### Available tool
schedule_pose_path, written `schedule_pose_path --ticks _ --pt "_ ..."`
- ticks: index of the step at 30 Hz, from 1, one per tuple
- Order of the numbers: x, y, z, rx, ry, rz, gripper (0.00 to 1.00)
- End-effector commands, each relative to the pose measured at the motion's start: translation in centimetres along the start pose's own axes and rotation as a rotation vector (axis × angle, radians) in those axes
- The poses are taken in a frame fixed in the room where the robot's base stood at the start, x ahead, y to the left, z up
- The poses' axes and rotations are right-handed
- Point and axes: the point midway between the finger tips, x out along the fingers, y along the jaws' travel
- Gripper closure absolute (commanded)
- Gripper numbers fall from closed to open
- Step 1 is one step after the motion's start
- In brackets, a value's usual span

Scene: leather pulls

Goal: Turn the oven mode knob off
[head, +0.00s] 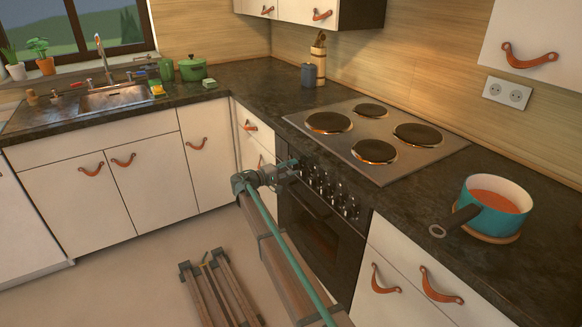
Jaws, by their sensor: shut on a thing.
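The oven (320,242) is built in under the cooktop, with a dark front and a panel of several knobs (331,194) along its top. My gripper (296,166) is at the left end of this panel, shut on a knob there. The gripper covers that knob, so its pointer and setting cannot be seen. I take it to be the oven mode knob, but no label is readable. The other knobs to the right are free of the gripper.
A cooktop (376,138) with several plates lies above the oven. A teal pot (494,208) with red contents stands on the counter at the right, its handle pointing left. Cabinet doors with leather pulls (440,287) flank the oven. The floor (140,275) at left is clear.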

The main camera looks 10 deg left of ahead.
Motion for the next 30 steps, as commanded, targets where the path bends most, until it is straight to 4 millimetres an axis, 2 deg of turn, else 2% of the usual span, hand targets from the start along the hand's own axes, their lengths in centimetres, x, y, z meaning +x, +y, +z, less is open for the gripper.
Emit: schedule_pose_path --ticks 19,20,21,24,30 --pt "0.21 0.10 -0.03 -0.056 -0.001 0.002 0.97" --pt "0.21 0.10 -0.03 -0.056 -0.001 0.002 0.58" --pt "0.21 0.10 -0.03 -0.055 -0.001 0.002 0.51" --pt "0.17 0.07 -0.02 -0.055 -0.001 0.002 0.38" --pt "0.09 0.03 -0.01 -0.054 0.000 0.001 0.38"
